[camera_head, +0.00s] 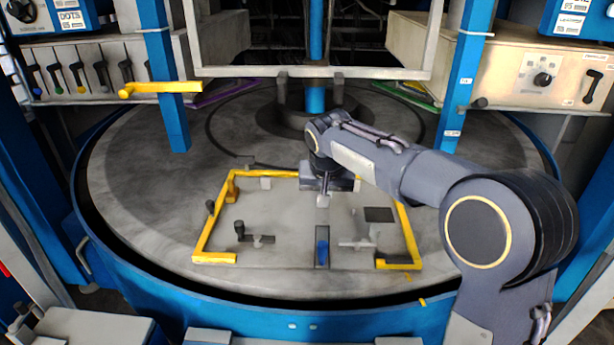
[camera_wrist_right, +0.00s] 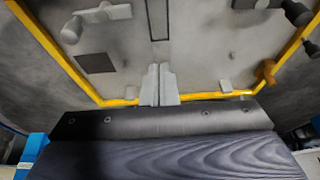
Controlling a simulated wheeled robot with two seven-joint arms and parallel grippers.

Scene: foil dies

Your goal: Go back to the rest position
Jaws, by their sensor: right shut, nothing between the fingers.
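My right arm reaches in from the right in the head view. Its gripper (camera_head: 323,200) hangs above the back middle of the grey plate that the yellow frame (camera_head: 207,232) borders. In the right wrist view the fingers of my right gripper (camera_wrist_right: 160,75) are together, with nothing between them. I cannot tell its exact height above the plate. My left gripper is not in view.
The plate lies on a large round turntable (camera_head: 140,190) with a blue rim. A blue piece (camera_head: 322,250), a dark square (camera_head: 379,214) and small clamps are on the plate. Blue posts (camera_head: 168,90) and a pale crossbar (camera_head: 310,72) stand behind. A yellow handle (camera_head: 160,88) juts out at left.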

